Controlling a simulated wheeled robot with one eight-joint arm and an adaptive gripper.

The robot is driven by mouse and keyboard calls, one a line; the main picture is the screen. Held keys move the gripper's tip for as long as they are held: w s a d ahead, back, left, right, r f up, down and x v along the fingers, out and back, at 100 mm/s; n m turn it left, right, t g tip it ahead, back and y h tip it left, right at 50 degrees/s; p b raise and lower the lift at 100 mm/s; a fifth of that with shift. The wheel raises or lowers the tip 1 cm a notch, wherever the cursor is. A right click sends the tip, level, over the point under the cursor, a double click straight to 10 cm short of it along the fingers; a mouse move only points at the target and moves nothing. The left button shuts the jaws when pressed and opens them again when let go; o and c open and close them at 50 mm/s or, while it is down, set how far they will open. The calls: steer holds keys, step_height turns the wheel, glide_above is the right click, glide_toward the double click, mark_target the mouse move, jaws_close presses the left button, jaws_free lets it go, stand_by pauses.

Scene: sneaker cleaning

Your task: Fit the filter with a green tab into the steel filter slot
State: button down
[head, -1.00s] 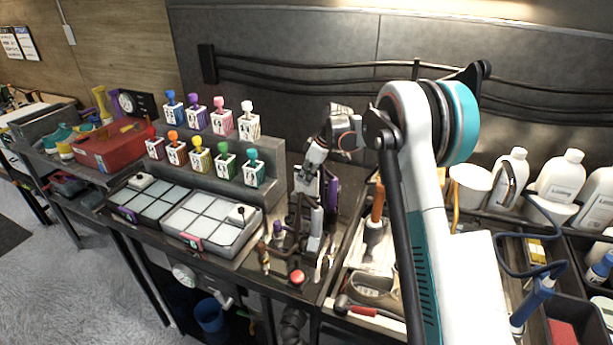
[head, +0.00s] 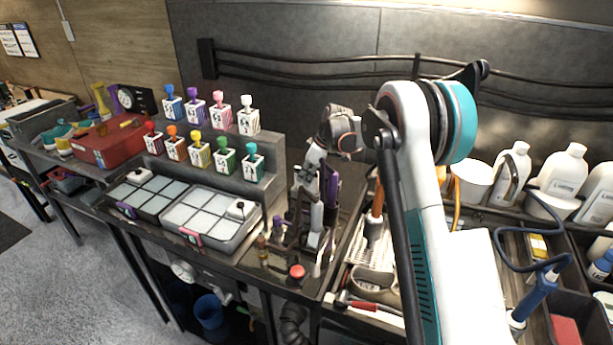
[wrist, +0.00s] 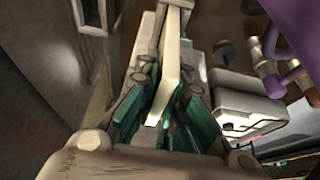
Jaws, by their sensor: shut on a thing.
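My gripper (head: 309,186) is over the dark bench, among upright tools in the head view. In the wrist view, its green-padded fingers (wrist: 158,112) are shut on a long, pale cream bar (wrist: 172,62). I cannot tell whether this bar is the filter; no green tab can be made out on it. I cannot pick out the steel filter slot for sure in either view. The gripper and nearby tools hide part of the bench.
Blocks with coloured knobs, including a green one (head: 224,158), stand on a grey stepped rack. Two gridded trays (head: 205,246) lie before it. A purple tool (wrist: 296,32) is close to the gripper. A red button (head: 297,271) is at the bench front. White bottles (head: 560,172) stand right.

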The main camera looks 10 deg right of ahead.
steer(key=shift+f+b, duration=0.55)
steer(key=shift+f, duration=0.45)
steer(key=c, duration=1.6)
jaws_free()
steer(key=shift+r, duration=0.15)
steer(key=v, duration=1.1)
steer(key=shift+d+r, duration=0.15)
steer(key=shift+r, duration=0.2)
steer(key=shift+s, duration=0.1)
